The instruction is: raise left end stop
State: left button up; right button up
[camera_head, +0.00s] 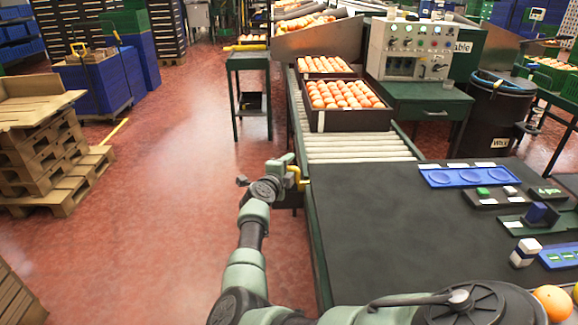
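One arm of mine runs along the bottom of the view and bends up to a gripper beside the left edge of the conveyor. The finger gap is too small to make out.
Two trays of oranges, a rear one (324,74) and a front one (344,118), sit on the roller conveyor (358,147). The dark table (390,215) is bare at its left and middle. A blue tray (470,174) and small blocks lie right. Pallets (45,160) stand left; red floor is clear between.

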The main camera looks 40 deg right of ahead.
grip_shut()
jog(key=shift+r, duration=0.1)
dwell(1.3)
